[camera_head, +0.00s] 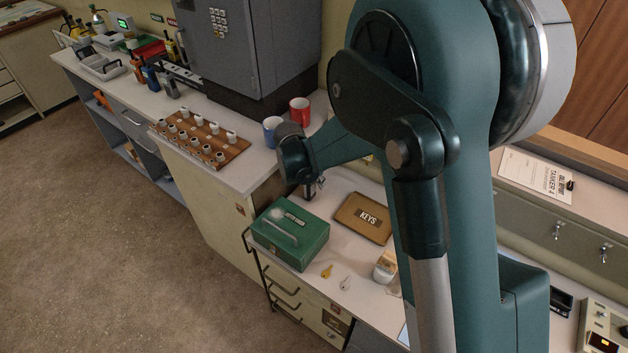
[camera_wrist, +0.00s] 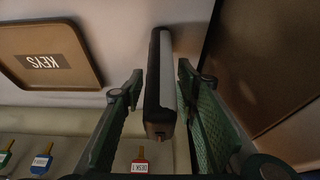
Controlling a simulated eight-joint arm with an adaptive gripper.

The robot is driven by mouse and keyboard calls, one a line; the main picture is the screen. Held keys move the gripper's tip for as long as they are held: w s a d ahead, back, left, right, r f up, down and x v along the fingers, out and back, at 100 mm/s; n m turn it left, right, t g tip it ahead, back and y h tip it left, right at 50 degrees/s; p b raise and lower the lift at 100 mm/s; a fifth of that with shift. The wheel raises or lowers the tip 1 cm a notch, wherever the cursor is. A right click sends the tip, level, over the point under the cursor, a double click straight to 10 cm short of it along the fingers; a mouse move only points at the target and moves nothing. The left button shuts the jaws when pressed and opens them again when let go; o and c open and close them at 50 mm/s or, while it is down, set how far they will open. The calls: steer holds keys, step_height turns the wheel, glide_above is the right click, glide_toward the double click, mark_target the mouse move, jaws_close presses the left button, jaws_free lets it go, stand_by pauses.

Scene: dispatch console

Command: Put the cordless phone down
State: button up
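The cordless phone (camera_wrist: 160,85), a narrow black and grey handset, is between the two green fingers of my gripper (camera_wrist: 160,72) in the wrist view. A thin gap shows on each side of it, so the fingers look open around it rather than closed on it. I cannot tell what it rests on. In the head view my gripper (camera_head: 312,190) is over the lower counter, between the green cash box and the KEYS tray. The phone cannot be made out there.
The KEYS tray (camera_head: 364,218) lies just right of my gripper, and the green cash box (camera_head: 290,233) just left and nearer. A blue mug (camera_head: 271,132) and red mug (camera_head: 300,111) stand on the higher counter behind. Tagged keys (camera_wrist: 138,165) show in the wrist view.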

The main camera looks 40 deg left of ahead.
steer(key=shift+r, duration=0.1)
steer(key=p+v, duration=0.2)
steer(key=v, duration=1)
stand_by(0.4)
stand_by(0.8)
